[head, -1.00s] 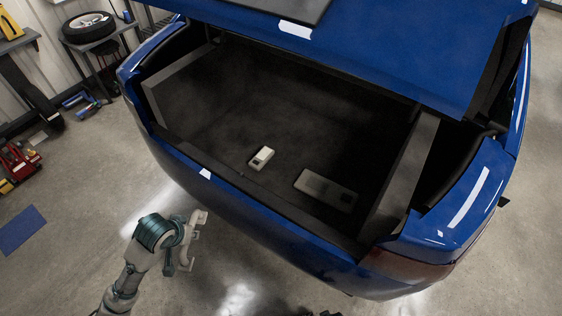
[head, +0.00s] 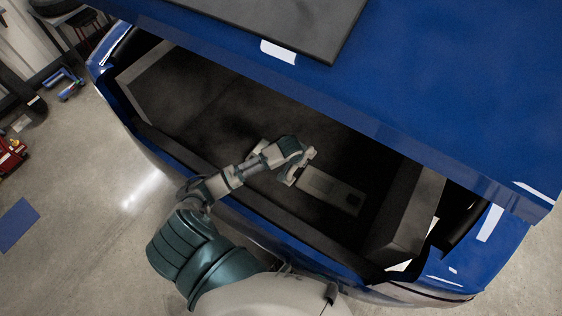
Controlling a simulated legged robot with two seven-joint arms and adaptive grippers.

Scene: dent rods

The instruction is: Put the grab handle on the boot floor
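A long flat grey piece with a dark patch at its right end (head: 330,190) lies on the dark boot floor (head: 215,115). I cannot tell which of these, if either, is the grab handle. My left gripper (head: 302,167) is inside the boot at the left end of the grey piece. Its fingers look apart, with nothing clearly between them; contact with the piece cannot be told. My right gripper is not in view.
The raised blue boot lid (head: 420,90) overhangs the far side, with a dark panel (head: 310,25) on it. A grey side block (head: 408,215) bounds the boot on the right. The boot floor left of my arm is clear.

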